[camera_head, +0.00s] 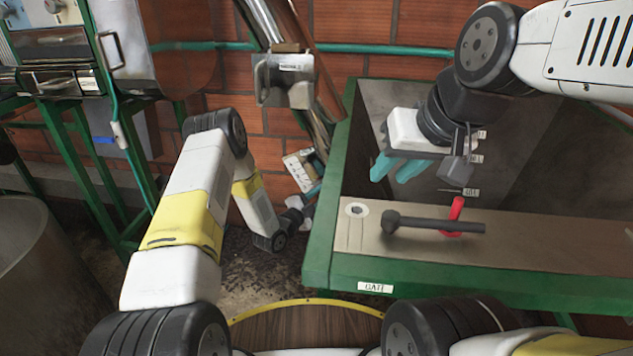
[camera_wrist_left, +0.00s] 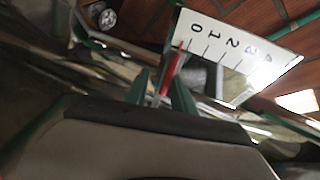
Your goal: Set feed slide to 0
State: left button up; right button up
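The feed slide's white scale plate (camera_wrist_left: 235,50), with digits from 0 upward, shows in the left wrist view. A red slide tab (camera_wrist_left: 170,70) stands beside it, its tip near the 0 mark. My left gripper (camera_wrist_left: 161,90) has its green fingers on either side of the tab; whether they press on it I cannot tell. In the head view the plate (camera_head: 300,168) sits by the slanted metal tube, and my left gripper (camera_head: 308,197) is partly hidden beside it. My right gripper (camera_head: 393,172) is empty, its teal fingers apart above the green-framed trough.
A green-framed trough (camera_head: 320,245) fills the right side, with a black lever (camera_head: 435,222), a red piece (camera_head: 453,212) and a label (camera_head: 375,287) on its front. A metal box (camera_head: 284,82) hangs on the slanted tube. Green-legged machinery stands at left.

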pick_arm(q)
jog(key=shift+r, duration=0.15)
jog(key=v, duration=0.7)
jog(key=shift+s+a, duration=0.25)
jog(key=shift+s, duration=0.05)
